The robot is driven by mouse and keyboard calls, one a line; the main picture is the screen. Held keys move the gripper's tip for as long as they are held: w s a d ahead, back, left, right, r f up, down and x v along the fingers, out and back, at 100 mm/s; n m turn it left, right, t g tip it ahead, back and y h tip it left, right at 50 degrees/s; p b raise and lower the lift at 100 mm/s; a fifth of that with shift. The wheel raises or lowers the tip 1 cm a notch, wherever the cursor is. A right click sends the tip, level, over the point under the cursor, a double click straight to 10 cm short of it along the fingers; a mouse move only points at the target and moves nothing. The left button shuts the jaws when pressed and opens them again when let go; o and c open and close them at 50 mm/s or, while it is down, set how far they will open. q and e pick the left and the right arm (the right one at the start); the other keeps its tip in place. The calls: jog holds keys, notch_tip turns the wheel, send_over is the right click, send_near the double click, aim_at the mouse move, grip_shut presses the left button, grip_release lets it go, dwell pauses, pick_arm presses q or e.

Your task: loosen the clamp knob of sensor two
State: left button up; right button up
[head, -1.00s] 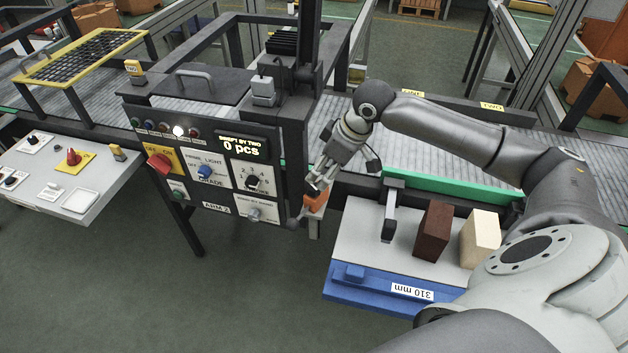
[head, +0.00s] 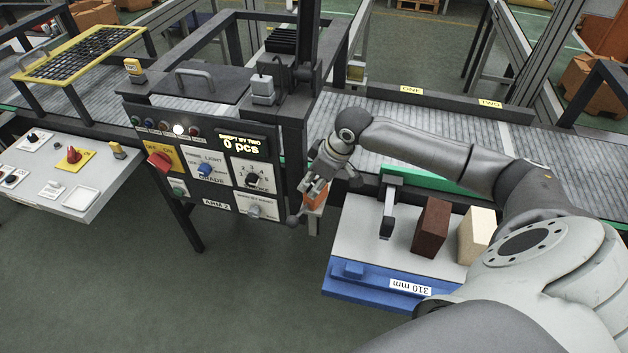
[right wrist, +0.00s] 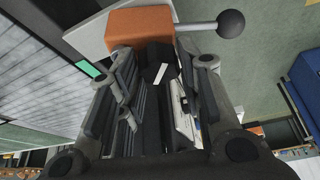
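An orange sensor block (head: 314,200) sits on a pale bracket at the right edge of the control panel; no number is readable on it. It also shows at the top of the right wrist view (right wrist: 140,27). A black knob with a white mark (right wrist: 157,68) is just below it there. My right gripper (head: 316,188) is at the orange block, partly covering it in the head view. In the right wrist view its fingers (right wrist: 162,85) are apart, one on each side of the knob. Contact with the knob cannot be told. My left gripper is not in view.
A rod with a dark ball end (right wrist: 230,23) sticks out beside the orange block. The control panel (head: 215,215) stands close at left. A blue-sided stand (head: 375,283) with a brown brick (head: 431,228) and a cream brick (head: 474,236) is at right. The conveyor (head: 400,120) runs behind.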

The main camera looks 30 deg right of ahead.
jog(key=c, duration=0.3)
jog(key=shift+c, duration=0.2)
dwell(0.8)
jog(key=o, duration=1)
jog(key=shift+r, duration=0.1)
jog(key=v, duration=1.2)
